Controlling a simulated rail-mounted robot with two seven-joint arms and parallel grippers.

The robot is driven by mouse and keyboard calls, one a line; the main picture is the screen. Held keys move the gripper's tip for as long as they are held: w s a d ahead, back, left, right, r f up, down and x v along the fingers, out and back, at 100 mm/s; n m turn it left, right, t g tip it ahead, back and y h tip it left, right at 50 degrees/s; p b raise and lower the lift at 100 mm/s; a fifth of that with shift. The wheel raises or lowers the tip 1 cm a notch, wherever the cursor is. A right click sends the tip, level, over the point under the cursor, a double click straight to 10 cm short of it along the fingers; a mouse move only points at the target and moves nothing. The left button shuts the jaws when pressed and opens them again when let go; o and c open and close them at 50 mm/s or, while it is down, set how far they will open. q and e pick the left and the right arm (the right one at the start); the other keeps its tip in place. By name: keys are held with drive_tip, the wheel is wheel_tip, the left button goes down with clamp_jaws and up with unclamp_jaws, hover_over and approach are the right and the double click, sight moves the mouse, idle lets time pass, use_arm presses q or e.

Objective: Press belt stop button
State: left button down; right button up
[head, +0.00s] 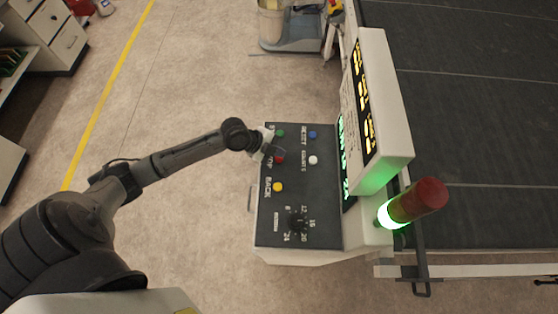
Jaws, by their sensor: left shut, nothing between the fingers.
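The control panel (261,215) stands in the middle of the head view, with a dark sloped face. A red button (279,160) sits on it, below a green button (280,133) and above a yellow button (278,187); the lettering beside the red one is partly hidden. A blue button (312,134) and a white button (313,160) are to the right. My left gripper (271,150) is shut and empty, at the panel's left edge over the red button. I cannot tell whether it touches it. My right gripper is not in view.
A dial (297,221) is low on the panel. A display housing (388,100) rises at its right. A signal light (413,203), lit green at its base, stands beside the wide dark belt (460,90). Open floor lies left of the panel.

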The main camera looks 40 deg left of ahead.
sight(279, 159)
use_arm(q)
wheel_tip(279, 159, down, 2)
drive_tip(key=shift+f+b, duration=0.1)
drive_tip(key=shift+b, duration=0.4)
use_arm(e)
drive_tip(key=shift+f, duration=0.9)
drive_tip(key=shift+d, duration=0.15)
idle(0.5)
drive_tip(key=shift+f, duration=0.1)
use_arm(q)
drive_tip(key=shift+f+b, duration=0.35)
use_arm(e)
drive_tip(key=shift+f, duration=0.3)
use_arm(q)
drive_tip(key=shift+f, duration=0.15)
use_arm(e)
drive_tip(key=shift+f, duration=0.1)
